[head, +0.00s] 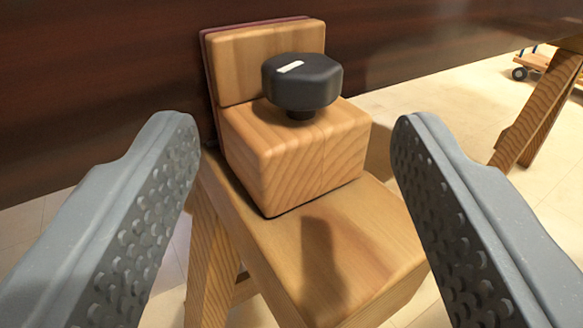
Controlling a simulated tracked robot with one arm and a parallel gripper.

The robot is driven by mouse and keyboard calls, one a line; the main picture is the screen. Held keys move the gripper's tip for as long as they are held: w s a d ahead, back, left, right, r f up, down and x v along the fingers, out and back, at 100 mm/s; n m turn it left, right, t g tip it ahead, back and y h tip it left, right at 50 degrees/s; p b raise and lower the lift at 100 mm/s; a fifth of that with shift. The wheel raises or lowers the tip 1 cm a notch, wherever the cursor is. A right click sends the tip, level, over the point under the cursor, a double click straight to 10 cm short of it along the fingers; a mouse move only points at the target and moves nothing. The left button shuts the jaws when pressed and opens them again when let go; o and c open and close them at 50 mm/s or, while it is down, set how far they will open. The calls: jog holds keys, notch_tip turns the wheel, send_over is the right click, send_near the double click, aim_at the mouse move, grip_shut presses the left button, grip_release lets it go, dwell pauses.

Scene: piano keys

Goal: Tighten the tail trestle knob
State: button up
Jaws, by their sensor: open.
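A dark grey faceted knob (302,84) with a white mark on its top stands on a short stem on a wooden block (298,150). The block sits on the wooden beam of a trestle (340,255). My gripper (292,135) is open, with one grey textured finger at the left and one at the right. The knob is between the fingers in the picture but farther away, and neither finger touches it. Nothing is held.
A dark, glossy wooden panel (90,90) fills the background behind the block. An upright wooden pad (262,50) with a reddish backing stands against it. Another trestle leg (540,110) and a wheeled dolly (530,65) are at the upper right. Pale floor shows around the trestle.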

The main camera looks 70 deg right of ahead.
jog(key=shift+b+v, duration=0.45)
jog(key=shift+v, duration=0.5)
